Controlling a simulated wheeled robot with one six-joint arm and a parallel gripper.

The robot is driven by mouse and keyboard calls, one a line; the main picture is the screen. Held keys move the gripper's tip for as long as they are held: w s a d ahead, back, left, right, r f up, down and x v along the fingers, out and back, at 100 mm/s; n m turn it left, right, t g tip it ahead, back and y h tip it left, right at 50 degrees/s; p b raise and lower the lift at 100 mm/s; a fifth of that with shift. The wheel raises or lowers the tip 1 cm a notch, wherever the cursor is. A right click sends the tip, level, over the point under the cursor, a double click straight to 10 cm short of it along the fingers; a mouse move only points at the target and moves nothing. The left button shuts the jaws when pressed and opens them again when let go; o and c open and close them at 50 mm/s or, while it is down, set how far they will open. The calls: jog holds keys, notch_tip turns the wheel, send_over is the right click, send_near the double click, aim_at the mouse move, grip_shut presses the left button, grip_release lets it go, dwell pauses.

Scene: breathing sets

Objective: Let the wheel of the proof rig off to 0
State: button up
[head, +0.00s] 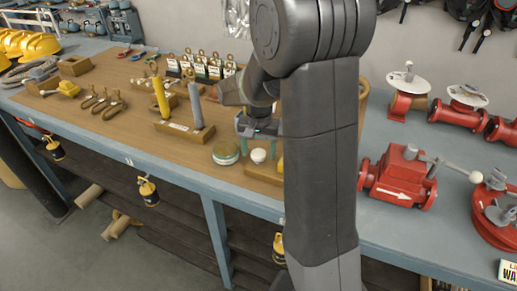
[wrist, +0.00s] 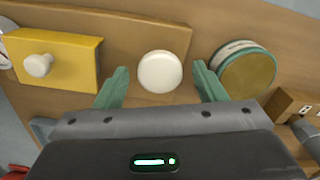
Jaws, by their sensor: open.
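My gripper (head: 259,136) is open, its two green fingers pointing down at the bench. A round white knob (head: 258,155) lies between and just beyond the fingertips; in the wrist view my gripper (wrist: 161,76) has one finger on each side of this white knob (wrist: 160,72), with gaps showing. I cannot tell for sure that it is the proof rig's wheel; no scale or number is readable. Next to it is a yellow block (wrist: 58,62) with a small white knob (wrist: 38,65), on a wooden board (wrist: 150,34). In the head view my arm hides most of this.
A round green-and-cream tin (wrist: 246,70) sits close beside the right finger in the wrist view; the same tin (head: 226,153) shows in the head view. A holder with yellow and grey rods (head: 180,129) stands left. Red valves (head: 398,178) stand on the right.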

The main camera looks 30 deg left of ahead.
jog(key=c, duration=1)
